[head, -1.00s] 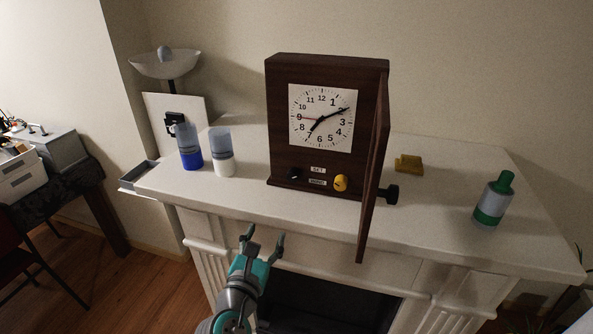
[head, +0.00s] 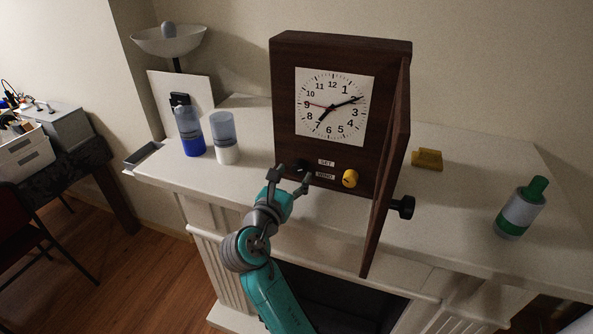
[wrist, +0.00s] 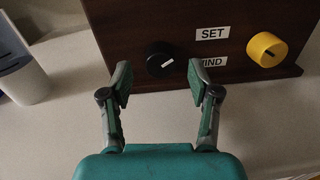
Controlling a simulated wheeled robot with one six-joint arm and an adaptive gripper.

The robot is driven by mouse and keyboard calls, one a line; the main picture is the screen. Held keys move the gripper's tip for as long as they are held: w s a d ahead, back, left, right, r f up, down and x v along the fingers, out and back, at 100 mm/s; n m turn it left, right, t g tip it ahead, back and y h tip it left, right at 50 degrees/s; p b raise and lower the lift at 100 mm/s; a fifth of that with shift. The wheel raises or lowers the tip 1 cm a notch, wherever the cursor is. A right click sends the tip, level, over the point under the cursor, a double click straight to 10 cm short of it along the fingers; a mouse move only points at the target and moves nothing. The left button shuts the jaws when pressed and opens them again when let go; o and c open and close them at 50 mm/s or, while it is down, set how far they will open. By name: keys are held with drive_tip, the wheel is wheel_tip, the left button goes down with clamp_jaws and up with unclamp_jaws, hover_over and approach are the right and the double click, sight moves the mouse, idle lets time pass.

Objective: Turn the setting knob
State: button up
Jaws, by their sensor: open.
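A dark wooden clock (head: 285,110) stands on the white mantel with its door (head: 388,170) swung open at the right. Low on its front are a black knob (wrist: 158,65) with a white mark and a yellow knob (head: 350,178) with a dark mark. A SET label (wrist: 212,33) and a partly hidden WIND label (wrist: 213,62) lie between them. My gripper (wrist: 158,84) is open and empty. In the wrist view its fingers point at the black knob, one to each side, and appear short of it. In the head view my gripper (head: 293,177) partly hides the black knob.
The door's black handle (head: 403,207) juts to the right. A blue bottle (head: 189,130) and a white-and-blue cup (head: 224,138) stand left of the clock. A yellow block (head: 427,160) and a green bottle (head: 521,208) stand to the right. The mantel just before the clock is clear.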

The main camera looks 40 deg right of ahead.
drive_tip(key=shift+x, duration=1.3)
drive_tip(key=shift+c, duration=0.2)
drive_tip(key=c, duration=1.1)
drive_tip(key=shift+m, duration=0.3)
